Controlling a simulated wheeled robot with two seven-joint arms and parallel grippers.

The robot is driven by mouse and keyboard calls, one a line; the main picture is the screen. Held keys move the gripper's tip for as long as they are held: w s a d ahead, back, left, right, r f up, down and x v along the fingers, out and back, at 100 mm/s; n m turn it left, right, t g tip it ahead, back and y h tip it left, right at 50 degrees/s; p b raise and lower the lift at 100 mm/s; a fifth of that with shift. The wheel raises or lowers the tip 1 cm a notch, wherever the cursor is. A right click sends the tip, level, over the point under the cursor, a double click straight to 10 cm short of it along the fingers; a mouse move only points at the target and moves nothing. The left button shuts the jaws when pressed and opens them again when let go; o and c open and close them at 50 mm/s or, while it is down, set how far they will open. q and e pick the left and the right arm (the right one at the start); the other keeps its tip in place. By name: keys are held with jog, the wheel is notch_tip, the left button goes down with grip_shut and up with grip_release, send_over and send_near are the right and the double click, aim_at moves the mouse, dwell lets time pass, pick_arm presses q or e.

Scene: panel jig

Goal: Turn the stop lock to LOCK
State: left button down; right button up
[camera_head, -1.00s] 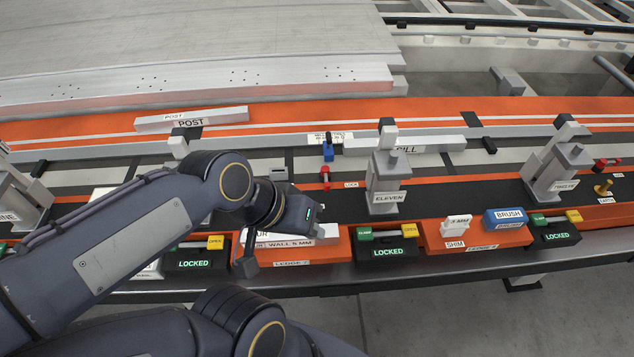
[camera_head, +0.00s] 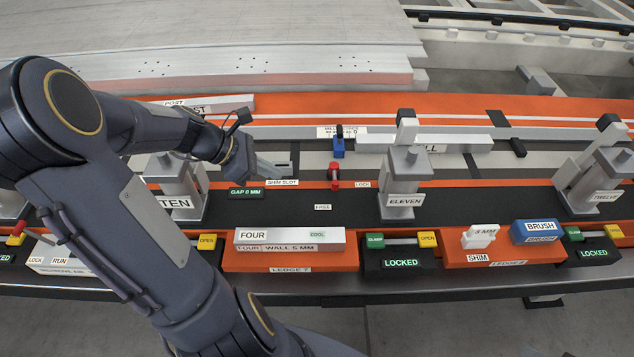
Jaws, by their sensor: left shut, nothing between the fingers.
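The stop lock is a small red lever (camera_head: 334,175) in the middle of the head view, on the dark strip behind the front ledge. A LOCK label (camera_head: 363,184) lies to its right and a FREE label (camera_head: 322,207) lies in front of it. I cannot tell surely which label the lever points to. My left gripper (camera_head: 264,166) is to the left of the lever, near the SHIM SLOT label, apart from the lever. It is shut and empty; its fingertips are hard to separate from the grey block behind. My right gripper is not in view.
A blue block (camera_head: 338,147) stands just behind the lever. The ELEVEN post (camera_head: 404,180) stands to its right and the TEN post (camera_head: 177,190) to the left of my gripper. The FOUR wall piece (camera_head: 290,240) lies on the front ledge. The strip between the posts is mostly clear.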

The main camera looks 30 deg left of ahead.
aim_at(334, 175)
pick_arm(q)
jog(key=b+x, duration=0.1)
jog(key=x, duration=0.8)
jog(key=shift+d+f, duration=0.25)
jog(key=w+d, duration=0.2)
jog(key=shift+w+d+f+p, duration=0.1)
jog(key=shift+w+d+p, duration=0.15)
jog(key=shift+p, duration=0.05)
jog(key=shift+w+d, duration=0.3)
jog(key=shift+w, duration=0.05)
